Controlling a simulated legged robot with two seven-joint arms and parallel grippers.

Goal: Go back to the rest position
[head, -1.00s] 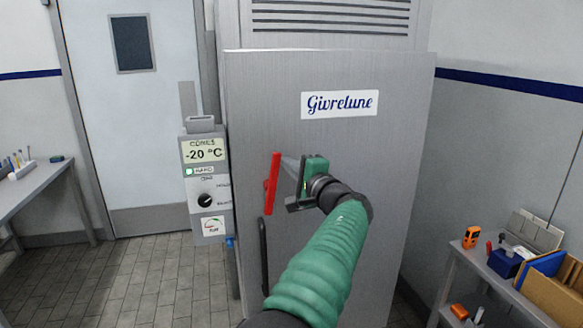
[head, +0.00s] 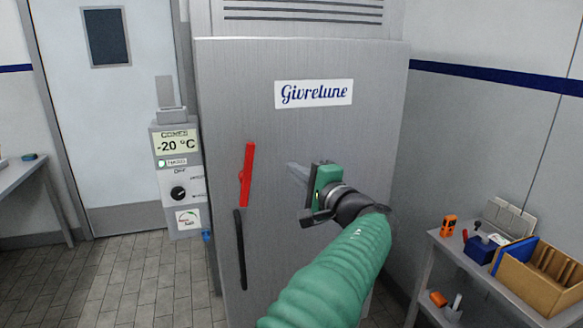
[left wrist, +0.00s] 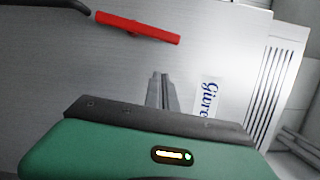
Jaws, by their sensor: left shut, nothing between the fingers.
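My left gripper (head: 298,172) is in front of the steel freezer door (head: 290,130), below the "Givrelune" label (head: 313,93). It is shut and empty, to the right of the red lever (head: 246,174) and apart from it. In the left wrist view, the fingers of my left gripper (left wrist: 162,77) are together, with the red lever (left wrist: 138,27) beyond them and the label (left wrist: 208,97) to their right. A black handle (head: 240,249) is below the red lever. My right gripper is not in view.
A control box (head: 178,178) reading -20 °C is left of the freezer. A side table (head: 440,243) at the right carries an orange device (head: 449,225), a blue box (head: 479,249) and a cardboard bin (head: 540,291). A grey door (head: 115,130) stands at the back left. The floor at left is clear.

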